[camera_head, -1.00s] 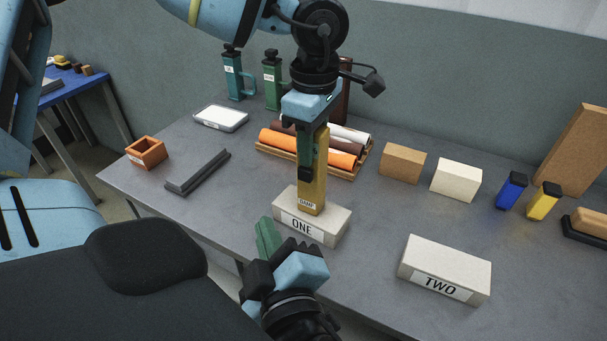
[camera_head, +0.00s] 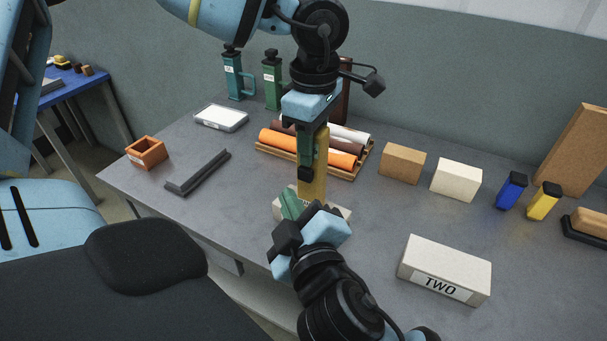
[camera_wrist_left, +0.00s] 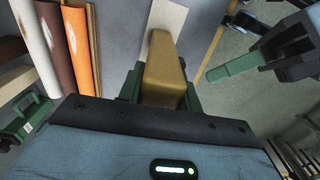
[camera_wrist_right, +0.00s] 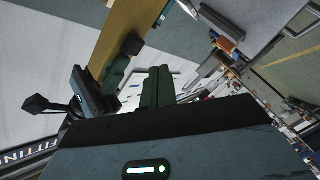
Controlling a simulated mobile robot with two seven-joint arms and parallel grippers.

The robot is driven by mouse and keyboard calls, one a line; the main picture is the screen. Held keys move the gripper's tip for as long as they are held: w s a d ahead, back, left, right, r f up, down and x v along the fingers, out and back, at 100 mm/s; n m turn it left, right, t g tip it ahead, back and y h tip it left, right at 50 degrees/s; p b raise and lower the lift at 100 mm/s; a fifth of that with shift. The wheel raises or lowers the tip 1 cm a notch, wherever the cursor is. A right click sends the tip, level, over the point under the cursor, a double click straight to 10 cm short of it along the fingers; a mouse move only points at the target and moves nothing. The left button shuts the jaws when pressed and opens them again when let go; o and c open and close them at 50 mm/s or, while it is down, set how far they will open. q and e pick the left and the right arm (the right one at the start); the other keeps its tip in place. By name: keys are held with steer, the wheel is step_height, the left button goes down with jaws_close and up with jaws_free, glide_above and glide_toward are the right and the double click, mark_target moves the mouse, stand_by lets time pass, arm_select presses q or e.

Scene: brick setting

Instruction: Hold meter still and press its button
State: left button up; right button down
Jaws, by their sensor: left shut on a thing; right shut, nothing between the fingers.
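The meter (camera_head: 316,178) is a tall mustard-yellow block standing upright on the white brick ONE (camera_head: 339,211). My left gripper (camera_head: 313,158) comes from above and is shut on the meter; the meter also shows between its fingers in the left wrist view (camera_wrist_left: 167,78). My right gripper (camera_head: 289,194) is shut and empty, in front of brick ONE and just left of the meter's lower part. In the left wrist view its green fingertips (camera_wrist_left: 210,75) point at the meter with a small gap. It hides most of brick ONE and its label. I cannot make out the button.
Brick TWO (camera_head: 446,266) lies to the right, with clear table between. Behind the meter is a wooden rack (camera_head: 360,163) of coloured rolls. A tan block (camera_head: 402,163) and a cream block (camera_head: 456,179) stand back right. A dark grey angle bar (camera_head: 198,172) lies left.

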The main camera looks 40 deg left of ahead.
steer(key=shift+w+a, duration=0.15)
steer(key=shift+w, duration=0.4)
steer(key=shift+w+a, duration=0.15)
steer(key=shift+w, duration=0.35)
steer(key=shift+w, duration=0.1)
stand_by(1.3)
steer(key=shift+w+a, duration=0.1)
steer(key=shift+w, duration=0.25)
steer(key=shift+w+a, duration=0.1)
steer(key=shift+w, duration=0.35)
stand_by(0.9)
steer(key=shift+s, duration=0.15)
steer(key=shift+s+d, duration=0.25)
steer(key=shift+s, duration=0.45)
steer(key=shift+s, duration=0.1)
steer(key=shift+s+d, duration=0.2)
steer(key=shift+s, duration=0.6)
steer(key=shift+s+d, duration=0.2)
steer(key=shift+s, duration=0.55)
steer(key=shift+s+d, duration=0.2)
steer(key=shift+s, duration=0.6)
